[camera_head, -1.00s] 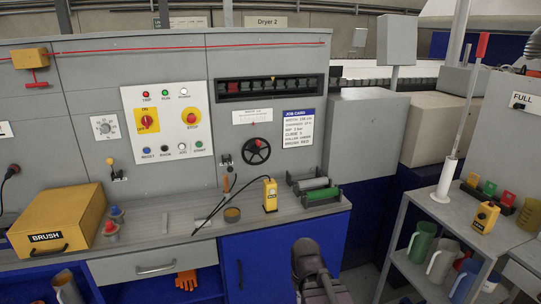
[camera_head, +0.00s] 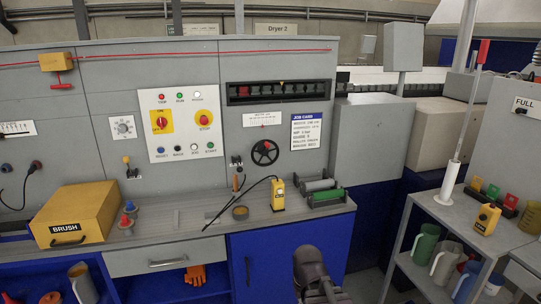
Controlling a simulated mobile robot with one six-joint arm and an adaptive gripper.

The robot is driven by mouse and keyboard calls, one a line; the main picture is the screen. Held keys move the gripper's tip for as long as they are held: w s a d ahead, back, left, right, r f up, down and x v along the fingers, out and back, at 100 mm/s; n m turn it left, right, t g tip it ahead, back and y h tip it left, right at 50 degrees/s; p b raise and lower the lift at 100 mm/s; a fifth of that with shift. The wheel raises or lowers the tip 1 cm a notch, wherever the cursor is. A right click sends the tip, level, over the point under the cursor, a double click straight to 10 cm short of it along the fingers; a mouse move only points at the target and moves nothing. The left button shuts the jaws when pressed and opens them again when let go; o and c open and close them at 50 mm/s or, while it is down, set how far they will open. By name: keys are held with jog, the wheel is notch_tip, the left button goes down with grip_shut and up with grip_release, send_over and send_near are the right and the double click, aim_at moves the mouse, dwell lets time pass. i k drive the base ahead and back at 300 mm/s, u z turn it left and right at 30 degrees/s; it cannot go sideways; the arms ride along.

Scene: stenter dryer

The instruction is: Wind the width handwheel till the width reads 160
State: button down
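Part of my arm (camera_head: 312,272) shows at the bottom centre, below the bench and apart from the handwheel. My gripper's fingers are not visible.
The bench top holds a yellow brush box (camera_head: 75,215), a yellow handheld meter (camera_head: 277,194) with a black cable, and green-ended rollers (camera_head: 325,196). A grey shelf cart (camera_head: 455,212) stands at the right. The space before the handwheel is clear above the bench.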

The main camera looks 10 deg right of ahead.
aim_at(265, 151)
jog(key=u, duration=0.1)
jog(key=i, duration=0.95)
jog(key=z, duration=0.05)
